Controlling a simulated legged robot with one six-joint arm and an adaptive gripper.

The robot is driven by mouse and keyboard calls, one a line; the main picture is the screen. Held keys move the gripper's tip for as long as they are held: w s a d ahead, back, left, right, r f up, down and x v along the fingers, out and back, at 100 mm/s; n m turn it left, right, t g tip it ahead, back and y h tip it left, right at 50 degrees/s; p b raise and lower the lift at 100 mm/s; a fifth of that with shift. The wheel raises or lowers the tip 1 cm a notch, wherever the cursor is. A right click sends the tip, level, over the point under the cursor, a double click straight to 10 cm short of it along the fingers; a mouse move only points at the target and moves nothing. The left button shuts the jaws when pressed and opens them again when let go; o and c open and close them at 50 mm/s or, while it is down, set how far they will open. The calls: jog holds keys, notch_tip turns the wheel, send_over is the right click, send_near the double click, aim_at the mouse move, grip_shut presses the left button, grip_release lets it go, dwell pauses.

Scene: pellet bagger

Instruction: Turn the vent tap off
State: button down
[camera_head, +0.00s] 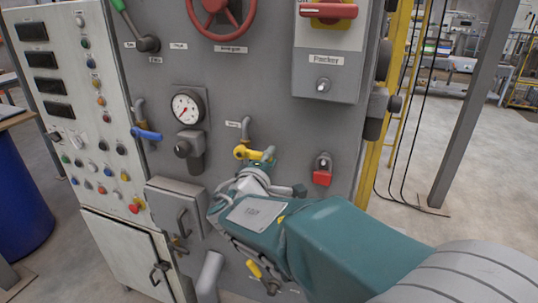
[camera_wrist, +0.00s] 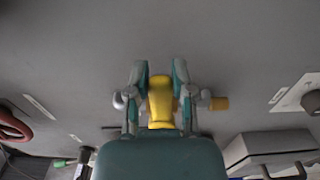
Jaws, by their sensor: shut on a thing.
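A tap with a yellow handle (camera_head: 242,152) sits on the grey panel, under a bent grey pipe (camera_head: 246,128). A small label (camera_head: 232,124) is beside the pipe, too small to read, so I cannot confirm that this is the vent tap. My gripper (camera_head: 262,160) is at this tap. In the wrist view the yellow handle (camera_wrist: 161,92) stands between the two teal fingers of my gripper (camera_wrist: 160,82), which is shut on it. A grey stem with an orange-yellow end (camera_wrist: 219,103) sticks out to the right. My gripper hides part of the tap.
A blue-handled tap (camera_head: 147,134) and a pressure gauge (camera_head: 187,108) are left of my gripper. A grey box with a handle (camera_head: 176,207) juts out at lower left. Another yellow-handled tap (camera_head: 254,268) is below my arm.

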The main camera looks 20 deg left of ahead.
jog(key=shift+f, duration=0.35)
jog(key=shift+c, duration=2.4)
grip_release()
jog(key=shift+r, duration=0.1)
jog(key=shift+s+r, duration=0.1)
jog(key=shift+s, duration=0.15)
jog(key=s+a, duration=0.1)
jog(key=s, duration=1)
jog(key=shift+s, duration=0.25)
